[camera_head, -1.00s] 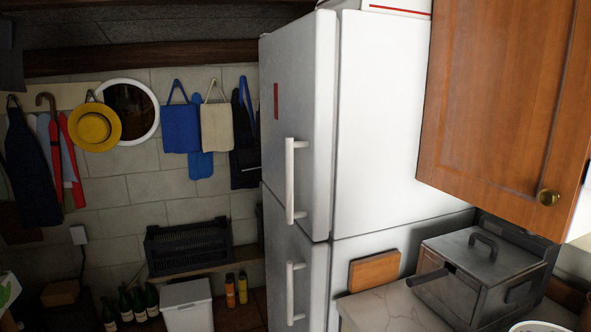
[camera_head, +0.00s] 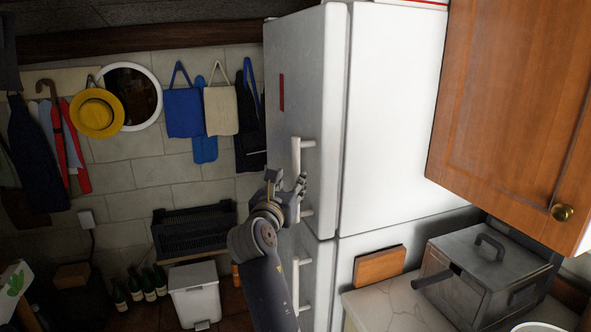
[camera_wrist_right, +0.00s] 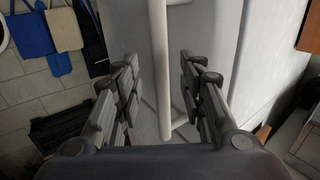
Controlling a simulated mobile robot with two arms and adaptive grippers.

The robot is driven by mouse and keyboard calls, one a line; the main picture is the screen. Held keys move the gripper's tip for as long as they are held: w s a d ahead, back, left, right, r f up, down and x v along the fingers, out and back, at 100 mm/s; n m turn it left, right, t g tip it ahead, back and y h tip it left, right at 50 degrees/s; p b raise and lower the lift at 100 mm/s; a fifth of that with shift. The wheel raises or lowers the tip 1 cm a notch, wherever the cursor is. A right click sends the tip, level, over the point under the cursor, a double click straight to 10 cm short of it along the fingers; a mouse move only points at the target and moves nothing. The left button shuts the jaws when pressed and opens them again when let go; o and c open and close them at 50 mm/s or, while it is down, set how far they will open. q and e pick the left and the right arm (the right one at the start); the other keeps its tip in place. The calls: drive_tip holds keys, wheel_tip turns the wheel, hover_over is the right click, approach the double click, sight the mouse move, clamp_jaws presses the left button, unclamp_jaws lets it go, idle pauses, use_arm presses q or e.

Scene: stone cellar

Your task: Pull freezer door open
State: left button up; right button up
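The tall white fridge-freezer (camera_head: 385,130) stands at the centre in the head view, with an upper door (camera_head: 305,90) and a lower door (camera_head: 322,262), each with a vertical bar handle. Both doors look closed. My right gripper (camera_head: 292,183) is at the upper door's handle (camera_head: 297,155), covering its lower middle. In the right wrist view the gripper (camera_wrist_right: 160,85) is open, with the white handle (camera_wrist_right: 160,70) running between its two fingers and a gap on each side. Which door is the freezer's I cannot tell. My left gripper is not in view.
A wooden wall cabinet (camera_head: 510,110) hangs at the right above a counter (camera_head: 385,308) with a metal fryer (camera_head: 485,275) and a cutting board (camera_head: 379,266). A white bin (camera_head: 194,295), bottles (camera_head: 147,284) and a black crate (camera_head: 193,231) stand at the left. Aprons hang on the wall.

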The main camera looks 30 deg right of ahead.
sight(295, 174)
drive_tip(key=p+x, duration=0.1)
drive_tip(key=x, duration=0.5)
drive_tip(key=shift+w+d, duration=0.2)
drive_tip(key=shift+d, duration=0.05)
clamp_jaws()
